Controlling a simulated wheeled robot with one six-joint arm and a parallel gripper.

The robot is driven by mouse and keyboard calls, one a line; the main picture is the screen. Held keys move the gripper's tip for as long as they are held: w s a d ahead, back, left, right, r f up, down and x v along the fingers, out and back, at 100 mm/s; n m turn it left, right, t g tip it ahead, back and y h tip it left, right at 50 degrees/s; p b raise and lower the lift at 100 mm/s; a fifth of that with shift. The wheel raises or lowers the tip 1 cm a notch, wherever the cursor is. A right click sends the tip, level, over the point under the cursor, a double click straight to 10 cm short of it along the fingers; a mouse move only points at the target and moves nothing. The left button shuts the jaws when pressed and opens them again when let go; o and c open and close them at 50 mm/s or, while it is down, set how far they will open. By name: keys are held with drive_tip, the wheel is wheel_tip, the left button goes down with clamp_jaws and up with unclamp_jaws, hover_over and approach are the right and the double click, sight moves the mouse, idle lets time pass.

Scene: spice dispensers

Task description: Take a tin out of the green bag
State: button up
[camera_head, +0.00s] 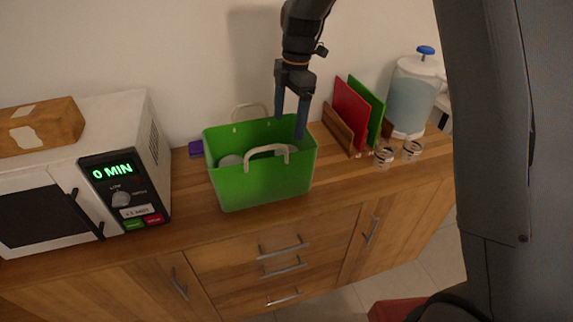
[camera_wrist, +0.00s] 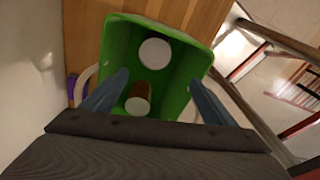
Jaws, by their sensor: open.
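The green bag (camera_head: 262,182) stands upright on the wooden counter, with its cream handles up at front and back. In the head view, pale round tops of tins show inside it, partly hidden by the front wall and handle. In the wrist view, the bag (camera_wrist: 117,45) holds a white-topped tin (camera_wrist: 155,53) and a brown-sided tin with a pale top (camera_wrist: 138,99). My gripper (camera_head: 289,128) points down over the bag's right back part, fingers apart and empty. In the wrist view, the gripper (camera_wrist: 157,88) has its blue fingers either side of the brown-sided tin, apart from it.
A microwave (camera_head: 125,115) stands left of the bag. Red and green boards in a rack (camera_head: 338,130), two glasses (camera_head: 384,156) and a water dispenser (camera_head: 412,95) stand to the right. The wall is close behind; the counter (camera_head: 195,205) is bare in front.

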drive_tip(key=b, duration=0.5)
hover_over(287, 152)
drive_tip(key=f, duration=0.3)
drive_tip(key=w+f, duration=0.1)
drive_tip(key=f, duration=0.1)
drive_tip(key=shift+d+f, duration=0.15)
drive_tip(key=shift+f, duration=0.2)
drive_tip(key=shift+s+a+f+p, duration=0.15)
drive_tip(key=shift+f+p, duration=0.45)
drive_tip(key=shift+f, duration=0.7)
drive_tip(key=shift+s+f+p, duration=0.15)
drive_tip(key=shift+f+p, duration=0.5)
drive_tip(key=shift+f, duration=0.6)
drive_tip(key=shift+s+a+f+p, duration=0.15)
drive_tip(key=shift+f+p, duration=0.45)
drive_tip(key=shift+f, duration=0.7)
drive_tip(key=shift+d, duration=0.1)
drive_tip(key=c, duration=1.5)
drive_tip(key=shift+r, duration=0.15)
